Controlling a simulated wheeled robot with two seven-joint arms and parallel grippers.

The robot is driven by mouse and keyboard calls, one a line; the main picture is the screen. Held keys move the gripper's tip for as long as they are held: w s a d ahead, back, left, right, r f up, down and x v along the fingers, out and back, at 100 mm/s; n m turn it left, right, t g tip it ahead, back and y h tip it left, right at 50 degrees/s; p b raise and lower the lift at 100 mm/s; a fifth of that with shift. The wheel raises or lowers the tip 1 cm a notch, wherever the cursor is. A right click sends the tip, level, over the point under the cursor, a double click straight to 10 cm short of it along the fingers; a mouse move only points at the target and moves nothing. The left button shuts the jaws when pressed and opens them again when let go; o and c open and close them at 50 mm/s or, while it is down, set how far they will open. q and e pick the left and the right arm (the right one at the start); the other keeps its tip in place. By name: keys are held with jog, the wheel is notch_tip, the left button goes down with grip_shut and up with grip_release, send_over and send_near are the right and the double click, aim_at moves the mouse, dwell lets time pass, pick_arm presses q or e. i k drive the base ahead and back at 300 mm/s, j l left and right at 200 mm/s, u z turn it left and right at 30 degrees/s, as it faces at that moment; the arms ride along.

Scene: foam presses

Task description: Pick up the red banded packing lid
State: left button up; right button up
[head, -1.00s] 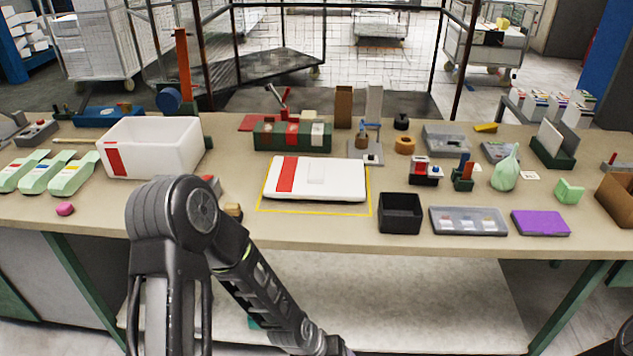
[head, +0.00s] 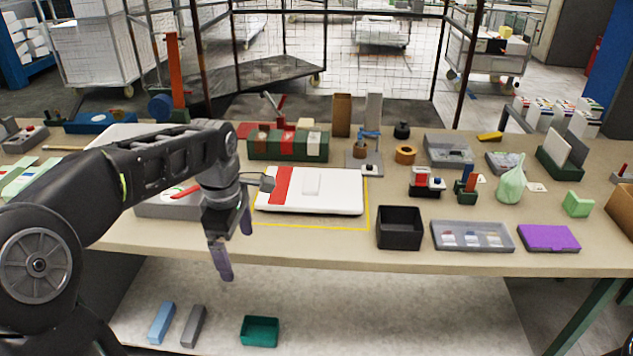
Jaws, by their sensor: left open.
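The red banded packing lid (head: 335,201) is a flat white slab with a red stripe near its left end and a small raised pale block on top. It lies on the table inside a yellow outline. My left gripper (head: 235,252) points downward at the table's front edge, to the left of and nearer than the lid. Its two purplish fingers are apart with nothing between them, and it does not appear to touch the lid. My left arm hides most of the white box (head: 112,133). My right gripper is out of view.
A black open bin (head: 400,228), a grey compartment tray (head: 473,237) and a purple case (head: 549,238) stand right of the lid. A green holder (head: 262,146) is behind it. A grey tray (head: 160,211) sits left, partly behind my arm. Small items lie on the lower shelf.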

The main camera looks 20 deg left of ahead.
aim_at(297, 189)
jog(key=i, duration=1.25)
